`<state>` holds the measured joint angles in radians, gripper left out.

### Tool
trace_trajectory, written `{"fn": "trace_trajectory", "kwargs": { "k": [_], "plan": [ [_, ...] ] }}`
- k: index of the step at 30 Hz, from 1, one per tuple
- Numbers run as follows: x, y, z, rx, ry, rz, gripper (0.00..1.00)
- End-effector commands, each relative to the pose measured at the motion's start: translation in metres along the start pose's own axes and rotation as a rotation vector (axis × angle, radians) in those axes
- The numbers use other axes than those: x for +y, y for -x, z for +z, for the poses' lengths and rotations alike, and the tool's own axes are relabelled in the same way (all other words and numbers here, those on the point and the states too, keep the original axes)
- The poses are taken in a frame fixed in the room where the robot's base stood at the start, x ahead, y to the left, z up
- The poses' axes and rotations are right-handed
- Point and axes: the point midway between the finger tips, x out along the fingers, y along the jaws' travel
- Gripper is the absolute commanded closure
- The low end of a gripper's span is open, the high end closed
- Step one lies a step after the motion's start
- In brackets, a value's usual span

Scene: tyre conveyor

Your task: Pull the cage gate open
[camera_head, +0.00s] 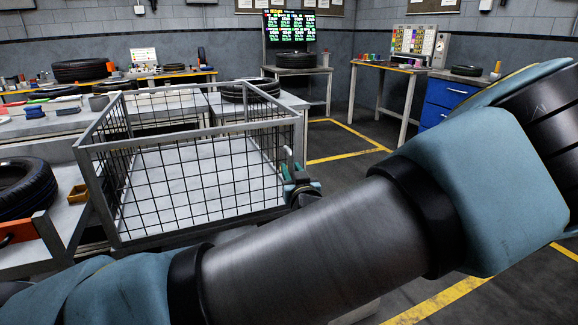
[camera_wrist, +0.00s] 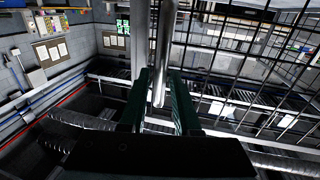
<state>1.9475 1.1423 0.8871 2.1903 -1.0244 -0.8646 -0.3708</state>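The wire cage (camera_head: 185,135) has a grey metal frame and black mesh, and its gate seems to be the near or right mesh side; I cannot tell which panel swings. A light metal handle (camera_head: 289,158) stands at the cage's right corner. My gripper (camera_head: 300,182) is at this handle, partly hidden by my arm. In the wrist view, the two dark green fingers of my gripper (camera_wrist: 160,103) stand apart, one on each side of the handle bar (camera_wrist: 160,60). Gaps show beside the bar, so the fingers look open around it. Mesh (camera_wrist: 245,50) fills the right of that view.
A tyre (camera_head: 250,90) lies on a bench behind the cage. A blue drawer cabinet (camera_head: 446,98) stands right. Floor with yellow lines (camera_head: 345,155) is clear right of the cage.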

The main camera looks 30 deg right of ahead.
Motion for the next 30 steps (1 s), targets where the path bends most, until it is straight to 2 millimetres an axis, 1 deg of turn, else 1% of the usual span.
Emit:
{"fn": "trace_trajectory", "kwargs": {
  "k": [1,4,13,14,22,30],
  "plan": [
    [-0.0006,-0.0053,-0.0008,0.001,-0.001,-0.001,0.69],
    [-0.0003,-0.0113,-0.0005,0.001,0.0,-0.001,0.69],
    [-0.0003,-0.0136,0.0002,0.0,0.0,0.0,0.69],
    [-0.0003,-0.0136,0.0001,0.0,0.0,0.0,0.7],
    [-0.0004,-0.0134,0.0002,0.0,0.0,0.0,1.0],
    [-0.0006,-0.0134,0.0001,0.0,0.0,-0.001,1.0]
  ]
}}
